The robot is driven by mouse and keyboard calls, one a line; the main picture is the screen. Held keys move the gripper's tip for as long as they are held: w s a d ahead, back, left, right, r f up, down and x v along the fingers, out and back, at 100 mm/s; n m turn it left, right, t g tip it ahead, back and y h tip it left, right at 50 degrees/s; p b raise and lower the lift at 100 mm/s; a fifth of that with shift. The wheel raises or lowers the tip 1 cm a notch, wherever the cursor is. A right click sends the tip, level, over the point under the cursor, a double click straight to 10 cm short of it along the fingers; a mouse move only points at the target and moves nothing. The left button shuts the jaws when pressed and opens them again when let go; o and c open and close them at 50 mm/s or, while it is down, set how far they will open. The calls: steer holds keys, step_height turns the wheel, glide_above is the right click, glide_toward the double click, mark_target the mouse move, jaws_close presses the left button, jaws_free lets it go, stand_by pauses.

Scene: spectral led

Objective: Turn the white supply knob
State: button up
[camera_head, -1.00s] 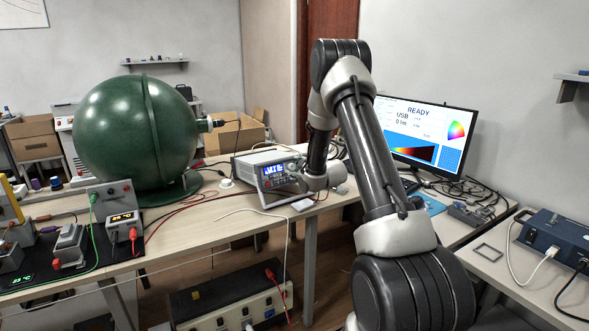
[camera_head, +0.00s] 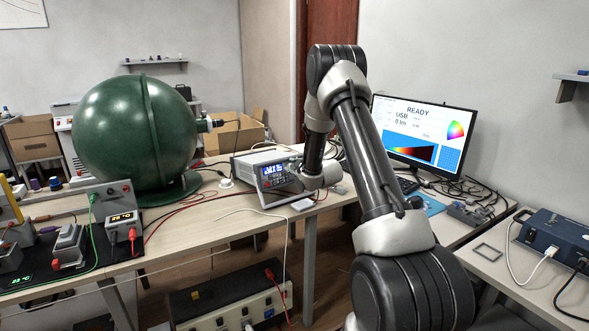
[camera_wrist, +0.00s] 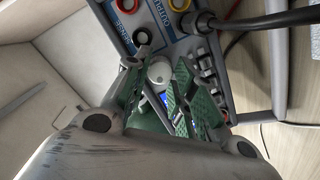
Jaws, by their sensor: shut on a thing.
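The power supply (camera_head: 246,163) is a light grey box with a blue-lit display (camera_head: 273,170), standing on the bench in the head view. Its front panel (camera_wrist: 181,32) fills the upper part of the wrist view. The round white supply knob (camera_wrist: 159,72) shows between the green-padded fingers of my gripper (camera_wrist: 157,82). My gripper is shut on the knob. In the head view my gripper (camera_head: 296,169) is at the right side of the supply's front and hides the knob there.
Red, black and yellow sockets (camera_wrist: 177,5) and a thick black cable (camera_wrist: 262,22) sit close to the fingers. A large green sphere (camera_head: 135,132) stands left of the supply. A monitor (camera_head: 421,130) and tangled cables (camera_head: 470,192) are to the right.

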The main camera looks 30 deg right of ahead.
steer(key=n, duration=0.4)
steer(key=shift+f, duration=0.1)
steer(key=n, duration=0.5)
steer(key=shift+s+f+t, duration=0.1)
steer(key=shift+t, duration=0.3)
steer(key=shift+n, duration=0.3)
steer(key=o, duration=1)
steer(key=shift+o, duration=0.2)
steer(key=v, duration=1.2)
steer(key=shift+a, duration=0.25)
